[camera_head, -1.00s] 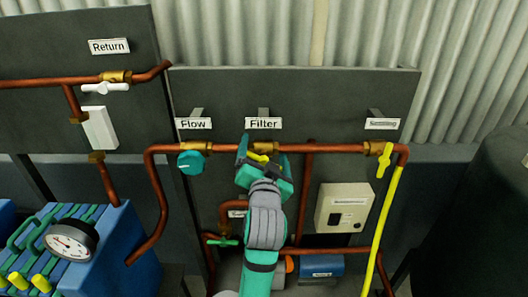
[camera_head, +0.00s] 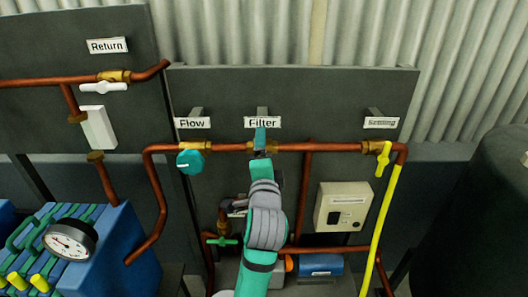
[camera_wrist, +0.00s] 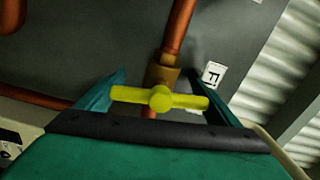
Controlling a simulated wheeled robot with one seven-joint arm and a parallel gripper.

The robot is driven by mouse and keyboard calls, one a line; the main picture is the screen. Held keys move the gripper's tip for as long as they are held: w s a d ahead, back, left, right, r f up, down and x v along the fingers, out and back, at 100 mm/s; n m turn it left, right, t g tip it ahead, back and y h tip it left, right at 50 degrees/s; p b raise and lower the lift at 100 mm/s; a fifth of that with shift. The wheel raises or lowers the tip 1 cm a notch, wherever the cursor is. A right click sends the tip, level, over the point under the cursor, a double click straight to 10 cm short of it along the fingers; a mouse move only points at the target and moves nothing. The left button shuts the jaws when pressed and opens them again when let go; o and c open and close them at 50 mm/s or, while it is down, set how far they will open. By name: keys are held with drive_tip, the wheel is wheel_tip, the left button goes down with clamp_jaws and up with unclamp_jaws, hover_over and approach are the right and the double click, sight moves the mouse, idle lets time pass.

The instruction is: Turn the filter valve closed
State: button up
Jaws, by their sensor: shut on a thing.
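The Filter valve sits on the copper pipe under the "Filter" label (camera_head: 263,122). Its yellow handle (camera_wrist: 160,98) shows in the wrist view, lying crosswise to the pipe, with the brass valve body (camera_wrist: 163,72) behind it. My gripper (camera_head: 260,142) is at the valve, its teal fingers seen nearly edge-on and hiding the handle in the head view. In the wrist view my gripper (camera_wrist: 164,80) has one finger at each end of the handle and is shut on it.
The teal Flow knob (camera_head: 190,162) is just left on the same pipe. The yellow Settling valve handle (camera_head: 384,160) and yellow hose (camera_head: 382,225) are at the right. A beige box (camera_head: 343,207) and lower pipes lie below. A gauge (camera_head: 70,243) stands at lower left.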

drive_tip(key=shift+f+m, duration=0.15)
drive_tip(key=shift+m, duration=0.75)
drive_tip(key=shift+d, duration=0.1)
drive_tip(key=o, duration=0.9)
drive_tip(key=shift+s, duration=0.1)
drive_tip(key=s, duration=1)
drive_tip(key=shift+s, duration=0.3)
